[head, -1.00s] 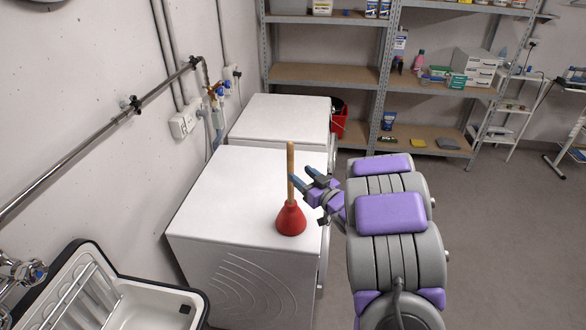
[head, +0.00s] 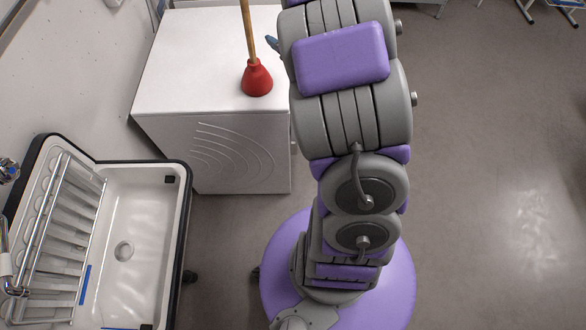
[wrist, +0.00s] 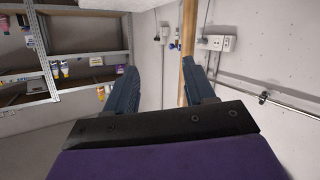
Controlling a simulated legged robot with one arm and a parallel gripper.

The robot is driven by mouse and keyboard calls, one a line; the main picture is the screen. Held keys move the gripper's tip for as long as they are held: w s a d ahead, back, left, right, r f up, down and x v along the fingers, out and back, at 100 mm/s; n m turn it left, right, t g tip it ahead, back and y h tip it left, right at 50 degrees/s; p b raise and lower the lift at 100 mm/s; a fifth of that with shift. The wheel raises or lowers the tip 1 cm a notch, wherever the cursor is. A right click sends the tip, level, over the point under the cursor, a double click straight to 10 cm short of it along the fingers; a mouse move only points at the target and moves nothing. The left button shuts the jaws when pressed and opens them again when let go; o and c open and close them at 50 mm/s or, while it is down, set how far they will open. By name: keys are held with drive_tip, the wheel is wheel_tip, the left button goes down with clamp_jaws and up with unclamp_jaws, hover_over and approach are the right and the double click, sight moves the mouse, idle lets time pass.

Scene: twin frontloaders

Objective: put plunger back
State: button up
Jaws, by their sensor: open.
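The plunger has a red rubber cup (head: 257,78) and a wooden handle (head: 248,28). It stands upright on the white top of the front-loading machine (head: 185,60); the handle's upper end is cut off in the head view. My gripper (wrist: 160,88) is open, its two dark blue fingers spread. In the wrist view the wooden handle (wrist: 188,45) rises near the right finger, which partly overlaps it; I cannot tell whether they touch. In the head view only a blue fingertip (head: 272,43) shows, just right of the handle; my arm hides the rest.
A white sink (head: 140,225) with a dark rim and a metal rack (head: 65,235) stands at the lower left. Shelves (wrist: 45,60) with goods show in the wrist view. The floor (head: 500,170) at right is clear.

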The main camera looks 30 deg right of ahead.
drive_tip(key=s+a+r+g, duration=0.1)
drive_tip(key=s+a+g, duration=0.4)
drive_tip(key=s, duration=0.8)
drive_tip(key=s+a+r+m+g, duration=0.1)
drive_tip(key=s+a+g, duration=0.5)
drive_tip(key=s+a, duration=0.4)
drive_tip(key=s+a+r+g, duration=0.2)
drive_tip(key=s+a+g, duration=0.3)
drive_tip(key=s, duration=1.1)
drive_tip(key=a, duration=0.3)
drive_tip(key=shift+a+m+y, duration=0.3)
drive_tip(key=shift+a+m, duration=0.05)
drive_tip(key=shift+m, duration=0.05)
drive_tip(key=shift+a, duration=0.1)
